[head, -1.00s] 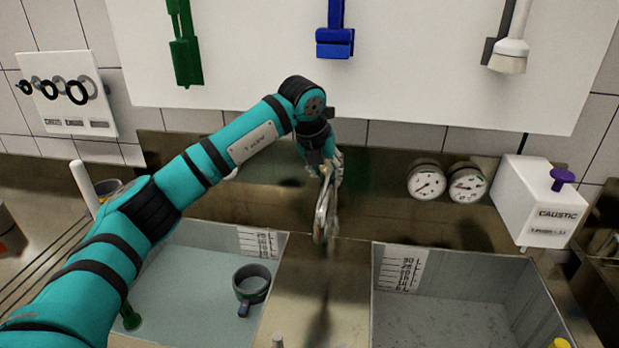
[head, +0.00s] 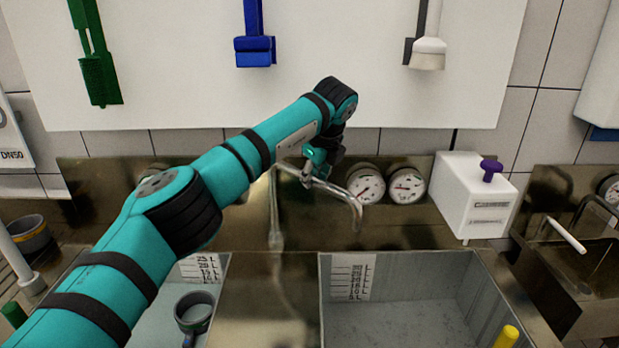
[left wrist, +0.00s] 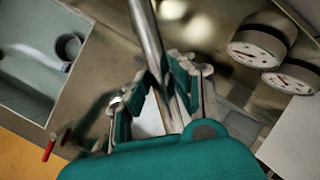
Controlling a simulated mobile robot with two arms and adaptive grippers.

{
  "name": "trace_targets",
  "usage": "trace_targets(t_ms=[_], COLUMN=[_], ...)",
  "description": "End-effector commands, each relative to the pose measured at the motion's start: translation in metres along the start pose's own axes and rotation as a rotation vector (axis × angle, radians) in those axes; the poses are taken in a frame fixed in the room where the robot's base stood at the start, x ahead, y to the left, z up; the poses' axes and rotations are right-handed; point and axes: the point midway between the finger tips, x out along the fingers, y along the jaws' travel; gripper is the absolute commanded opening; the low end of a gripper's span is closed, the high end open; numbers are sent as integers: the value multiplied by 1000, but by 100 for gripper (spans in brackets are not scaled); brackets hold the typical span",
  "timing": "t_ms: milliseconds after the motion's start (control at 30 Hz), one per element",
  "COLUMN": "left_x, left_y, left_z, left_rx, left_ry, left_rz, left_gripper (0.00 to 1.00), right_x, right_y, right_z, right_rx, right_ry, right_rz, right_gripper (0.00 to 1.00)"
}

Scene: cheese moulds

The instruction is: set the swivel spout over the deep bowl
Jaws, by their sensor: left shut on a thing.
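The swivel spout (head: 344,192) is a shiny metal tube at the splashback. It points right, with its hooked end in front of the gauges. In the picture that end shows just above the back rim of the right bowl (head: 345,254), a grey basin that looks like the deeper one; how far it reaches over it is hard to tell. My left gripper (head: 318,168) is shut on the spout. In the left wrist view its fingers (left wrist: 160,88) sit either side of the tube (left wrist: 147,38). My right gripper is not in view.
The left bowl (head: 222,270) holds a grey cup (head: 193,312). A metal divider (head: 265,300) separates the bowls. Two gauges (head: 366,185) (head: 406,186) and a white caustic box (head: 473,198) stand behind and right of the spout. A yellow-topped thing (head: 507,337) is at front right.

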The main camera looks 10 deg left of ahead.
Motion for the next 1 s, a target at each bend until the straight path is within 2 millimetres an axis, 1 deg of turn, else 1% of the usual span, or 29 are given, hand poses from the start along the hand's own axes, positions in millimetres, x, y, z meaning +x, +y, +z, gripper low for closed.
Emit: trace_targets(t_ms=[233,700,733,900,1000], left_x=[-2,-1,-1,-1,0], left_y=[-3,-3,-3,-2,-2], left_z=[2,3,3,2,2], left_rx=[-57,-68,-68,-68,-67], left_ry=[-14,-16,-16,-15,-15], left_rz=[17,22,22,24,25], left_gripper=[0,0,24,46,46], right_x=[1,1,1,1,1], right_y=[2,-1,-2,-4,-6], right_z=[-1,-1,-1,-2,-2], right_rx=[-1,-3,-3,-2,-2], right_ry=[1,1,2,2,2], right_rz=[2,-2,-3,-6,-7], right_gripper=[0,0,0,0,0])
